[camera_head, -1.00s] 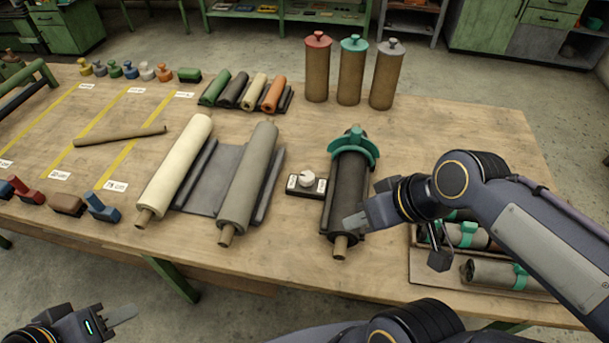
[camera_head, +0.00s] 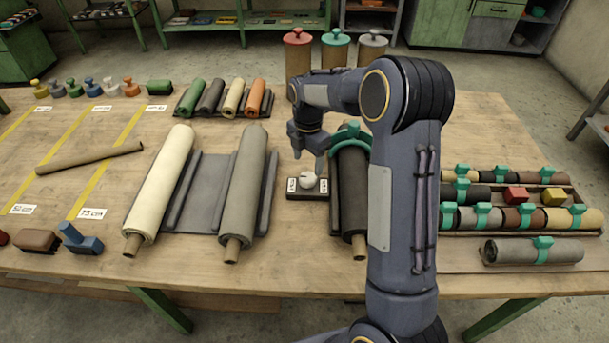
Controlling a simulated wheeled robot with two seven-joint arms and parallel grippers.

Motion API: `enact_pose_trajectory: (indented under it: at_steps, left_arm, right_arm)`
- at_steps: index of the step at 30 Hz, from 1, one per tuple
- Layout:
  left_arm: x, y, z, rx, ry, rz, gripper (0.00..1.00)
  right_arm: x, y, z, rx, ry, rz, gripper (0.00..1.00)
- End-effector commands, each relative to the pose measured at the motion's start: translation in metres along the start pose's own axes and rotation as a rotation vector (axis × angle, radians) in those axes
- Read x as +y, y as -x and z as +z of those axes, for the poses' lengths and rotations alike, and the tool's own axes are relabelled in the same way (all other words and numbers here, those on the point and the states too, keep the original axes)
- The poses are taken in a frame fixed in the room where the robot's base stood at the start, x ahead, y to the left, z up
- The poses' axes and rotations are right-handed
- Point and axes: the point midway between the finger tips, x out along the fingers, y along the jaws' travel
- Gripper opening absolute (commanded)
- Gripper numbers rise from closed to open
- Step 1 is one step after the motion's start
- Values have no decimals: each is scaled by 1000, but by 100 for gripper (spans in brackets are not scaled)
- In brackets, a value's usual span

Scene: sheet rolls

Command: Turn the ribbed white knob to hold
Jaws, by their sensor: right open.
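The white knob (camera_head: 308,181) sits on a small black base (camera_head: 308,195) with a pale label on each side. The label text is too small to read surely. My right gripper (camera_head: 309,160) is open, pointing down, just behind and above the knob. Its fingers look apart from the knob and hold nothing. My right arm rises from the bottom and covers part of the dark roll (camera_head: 352,200) right of the knob. This roll carries a teal curved clamp (camera_head: 345,138). My left gripper is out of view.
Left of the knob, a grey roll (camera_head: 246,185) and a cream roll (camera_head: 160,185) lie on a dark cradle. Behind stand capped brown cylinders (camera_head: 299,50). On the right, a tray holds several strapped rolls (camera_head: 535,250). Bare wood lies in front of the knob.

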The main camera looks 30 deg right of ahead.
Motion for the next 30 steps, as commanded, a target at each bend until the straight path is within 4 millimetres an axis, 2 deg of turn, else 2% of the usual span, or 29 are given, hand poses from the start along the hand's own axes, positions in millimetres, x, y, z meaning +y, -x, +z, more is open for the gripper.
enact_pose_trajectory:
  at_steps: [6,10,15,22,30]
  left_arm:
    - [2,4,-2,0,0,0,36]
    - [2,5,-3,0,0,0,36]
    - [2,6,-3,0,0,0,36]
    - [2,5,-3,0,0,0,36]
    - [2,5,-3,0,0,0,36]
  right_arm:
    - [-1,-36,-1,2,-2,-5,64]
    - [-1,-52,-1,2,-3,-3,64]
    - [-1,-62,-1,2,-3,0,64]
    - [-1,-63,-1,2,-4,1,64]
    - [-1,-63,-1,2,-4,1,30]
